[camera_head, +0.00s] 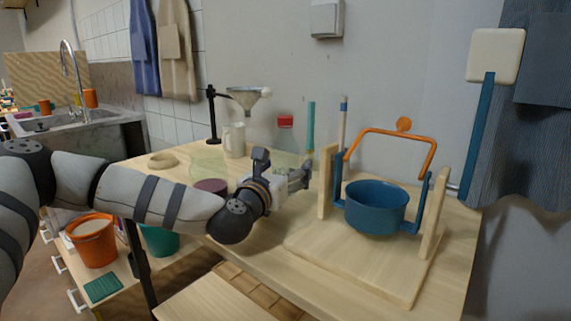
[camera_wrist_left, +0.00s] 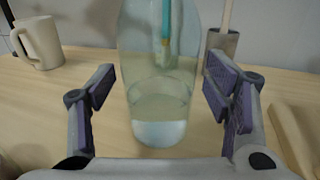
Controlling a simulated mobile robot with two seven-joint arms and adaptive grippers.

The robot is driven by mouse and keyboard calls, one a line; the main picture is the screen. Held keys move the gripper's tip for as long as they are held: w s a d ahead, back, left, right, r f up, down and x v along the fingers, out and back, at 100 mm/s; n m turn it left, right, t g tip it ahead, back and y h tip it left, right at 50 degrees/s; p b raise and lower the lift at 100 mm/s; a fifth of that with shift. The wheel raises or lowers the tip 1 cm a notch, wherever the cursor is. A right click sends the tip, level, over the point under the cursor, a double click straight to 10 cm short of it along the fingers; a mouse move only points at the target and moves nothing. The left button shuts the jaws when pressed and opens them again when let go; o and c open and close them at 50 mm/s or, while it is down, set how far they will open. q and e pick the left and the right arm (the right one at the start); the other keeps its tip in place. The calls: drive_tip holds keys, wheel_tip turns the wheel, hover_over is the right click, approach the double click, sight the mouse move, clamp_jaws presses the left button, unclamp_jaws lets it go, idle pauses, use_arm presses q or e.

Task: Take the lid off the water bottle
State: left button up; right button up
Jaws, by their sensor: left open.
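The water bottle is clear with a red lid (camera_head: 285,121); it stands on the table behind my left gripper. Its lower body is largely hidden by the gripper in the head view. In the left wrist view the clear bottle (camera_wrist_left: 160,100) stands upright between the two fingers, with water visible low in it. The lid is out of the wrist view. My left gripper (camera_head: 304,176) is open. Its purple finger pads (camera_wrist_left: 160,98) lie either side of the bottle, with gaps showing on both sides. My right gripper is not in view.
A white mug (camera_head: 234,140) and a funnel stand (camera_head: 212,115) are at the back left. A blue pot (camera_head: 376,208) hangs in a wooden frame on a board (camera_head: 350,262) to the right. A holder with tools (camera_wrist_left: 222,42) stands behind the bottle.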

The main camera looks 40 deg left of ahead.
sight(281, 153)
use_arm(q)
drive_tip(key=shift+w, duration=0.1)
drive_tip(key=c, duration=1.4)
drive_tip(key=shift+r, duration=0.1)
drive_tip(key=shift+a+r, duration=0.1)
drive_tip(key=shift+r, duration=0.2)
drive_tip(key=r, duration=0.3)
drive_tip(key=shift+s+r+p, duration=0.3)
drive_tip(key=shift+s+r, duration=0.05)
drive_tip(key=s+r, duration=0.1)
drive_tip(key=s+d+r+p, duration=0.1)
drive_tip(key=r, duration=0.1)
drive_tip(key=s+r, duration=0.2)
drive_tip(key=shift+d+r, duration=0.15)
drive_tip(key=s+r, duration=0.1)
drive_tip(key=s, duration=0.2)
drive_tip(key=s+d+r+p, duration=0.1)
drive_tip(key=s, duration=0.2)
drive_tip(key=s+d+r+p, duration=0.1)
drive_tip(key=s, duration=0.2)
drive_tip(key=shift+d+r, duration=0.1)
drive_tip(key=shift+d, duration=0.1)
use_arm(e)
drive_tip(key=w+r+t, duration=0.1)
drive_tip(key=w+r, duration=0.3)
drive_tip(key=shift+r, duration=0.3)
